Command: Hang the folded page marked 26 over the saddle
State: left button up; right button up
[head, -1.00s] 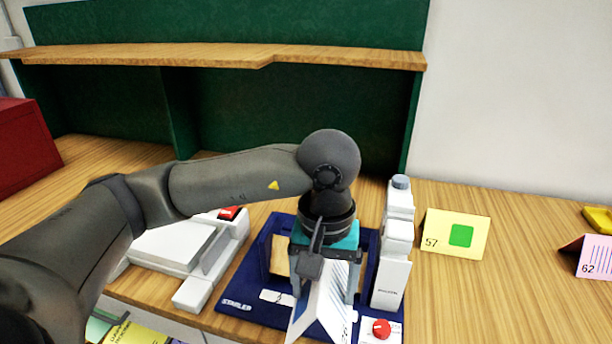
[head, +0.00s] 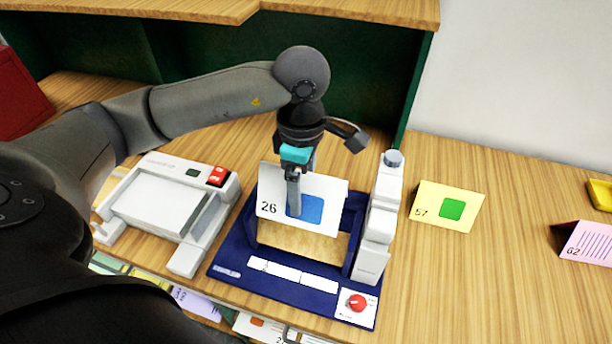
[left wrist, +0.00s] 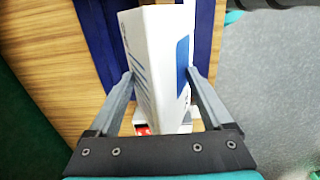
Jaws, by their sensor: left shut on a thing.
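The folded page marked 26 (head: 331,191) is white with a blue square, and its numbered face is toward the head camera. My left gripper (head: 294,208) is shut on it, with one finger across the front face. In the left wrist view the page (left wrist: 150,55) stands between the two fingers of the gripper (left wrist: 160,76). The tan saddle (head: 300,242) sits in the dark blue stapler base (head: 235,255). The page's lower edge overlaps the saddle's upper part in the head view. I cannot tell whether the page rests on it. My right gripper is not in view.
The stapler's white column (head: 376,225) stands close on the right, with a red knob (head: 357,302) in front. A white machine (head: 160,205) stands at the left. A yellow card marked 57 (head: 447,205) and a pink card marked 62 (head: 590,243) stand on the table at right.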

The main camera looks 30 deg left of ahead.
pick_arm(q)
jog(key=shift+s+f+b, duration=0.1)
jog(key=shift+f+b, duration=0.3)
jog(key=shift+f, duration=0.35)
notch_tip(320, 180, down, 5)
jog(key=b, duration=0.3)
notch_tip(320, 180, down, 8)
jog(key=b, duration=0.7)
jog(key=shift+r, duration=0.1)
jog(key=o, duration=1.1)
notch_tip(320, 180, up, 15)
jog(key=shift+r+p, duration=0.2)
jog(key=shift+p, duration=0.35)
